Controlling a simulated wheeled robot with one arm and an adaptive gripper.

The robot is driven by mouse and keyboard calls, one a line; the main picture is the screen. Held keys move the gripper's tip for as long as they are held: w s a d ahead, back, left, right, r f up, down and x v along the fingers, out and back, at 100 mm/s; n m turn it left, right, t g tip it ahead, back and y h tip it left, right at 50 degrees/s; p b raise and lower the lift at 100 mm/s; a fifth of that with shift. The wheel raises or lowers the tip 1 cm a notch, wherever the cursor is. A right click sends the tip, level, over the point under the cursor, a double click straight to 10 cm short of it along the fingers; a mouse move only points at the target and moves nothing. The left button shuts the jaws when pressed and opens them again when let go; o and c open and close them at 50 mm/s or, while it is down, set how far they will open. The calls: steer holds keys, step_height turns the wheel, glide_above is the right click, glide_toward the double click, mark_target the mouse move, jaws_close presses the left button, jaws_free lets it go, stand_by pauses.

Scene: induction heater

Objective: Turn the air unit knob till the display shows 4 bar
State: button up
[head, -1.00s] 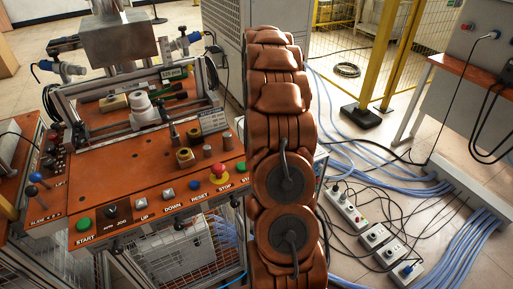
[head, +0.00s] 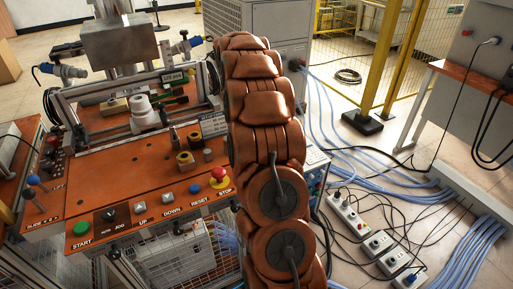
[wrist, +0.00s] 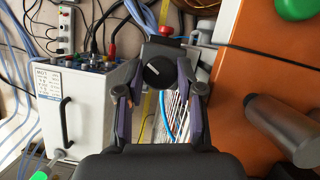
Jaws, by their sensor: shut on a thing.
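In the wrist view my gripper (wrist: 160,78) has its fingers on either side of a round dark knob (wrist: 157,72) with a white pointer line, and is shut on it. The pointer slants across the knob's face. In the head view my arm hides both the gripper and the knob. A small display with a green readout (head: 172,76) stands at the back of the orange bench; its text is too small to read surely, and I cannot tell if it belongs to the air unit.
The orange bench (head: 130,190) carries buttons, including a red stop button (head: 220,176). In the wrist view a white control box (wrist: 75,105) is left of the gripper and a grey cylinder (wrist: 283,128) is right. Power strips (head: 350,215) and blue hoses lie on the floor.

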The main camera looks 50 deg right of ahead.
steer(key=shift+a, duration=0.1)
stand_by(0.5)
steer(key=o, duration=1.1)
steer(key=shift+o, duration=0.2)
